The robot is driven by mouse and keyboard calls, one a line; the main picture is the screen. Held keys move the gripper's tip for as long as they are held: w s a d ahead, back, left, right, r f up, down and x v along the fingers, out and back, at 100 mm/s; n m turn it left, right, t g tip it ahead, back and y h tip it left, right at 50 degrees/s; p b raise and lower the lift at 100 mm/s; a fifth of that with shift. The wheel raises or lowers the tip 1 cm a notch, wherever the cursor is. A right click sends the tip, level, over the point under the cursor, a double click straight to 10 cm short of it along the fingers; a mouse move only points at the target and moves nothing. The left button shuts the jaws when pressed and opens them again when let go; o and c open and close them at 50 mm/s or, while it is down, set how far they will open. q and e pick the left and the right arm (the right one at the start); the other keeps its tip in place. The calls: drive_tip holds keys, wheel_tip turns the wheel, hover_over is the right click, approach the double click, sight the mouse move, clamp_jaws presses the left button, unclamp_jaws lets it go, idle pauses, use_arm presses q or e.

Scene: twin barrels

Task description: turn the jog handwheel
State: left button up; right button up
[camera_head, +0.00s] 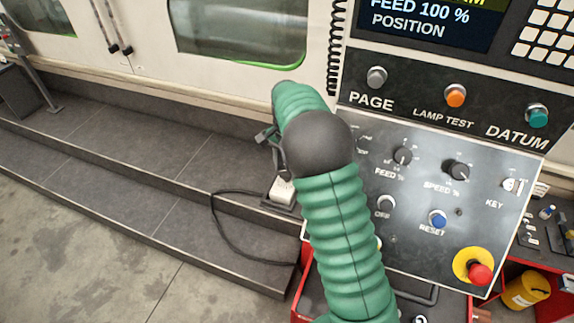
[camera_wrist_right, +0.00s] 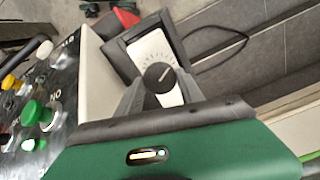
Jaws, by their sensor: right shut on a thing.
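The jog handwheel shows in the right wrist view as a round black knob (camera_wrist_right: 158,77) with a white pointer line, on a white scale plate with tick marks in a dark housing. My right gripper (camera_wrist_right: 160,90) has a grey finger on each side of the knob and is shut on it. In the head view my green right arm reaches in from below, and its gripper (camera_head: 268,140) is mostly hidden behind the dark wrist joint. A white-faced box (camera_head: 283,190) below it seems to be the handwheel unit. My left gripper is in neither view.
A grey control panel (camera_head: 420,200) with knobs, buttons and a red emergency stop (camera_head: 479,274) stands close right of my arm. A black cable (camera_head: 217,225) loops over the dark step (camera_head: 130,170). The floor at lower left is clear.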

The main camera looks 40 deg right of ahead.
drive_tip(key=shift+a+f+m, duration=0.1)
drive_tip(key=shift+m, duration=1)
drive_tip(key=o, duration=1)
drive_tip(key=shift+o, duration=2)
drive_tip(key=shift+w, duration=0.2)
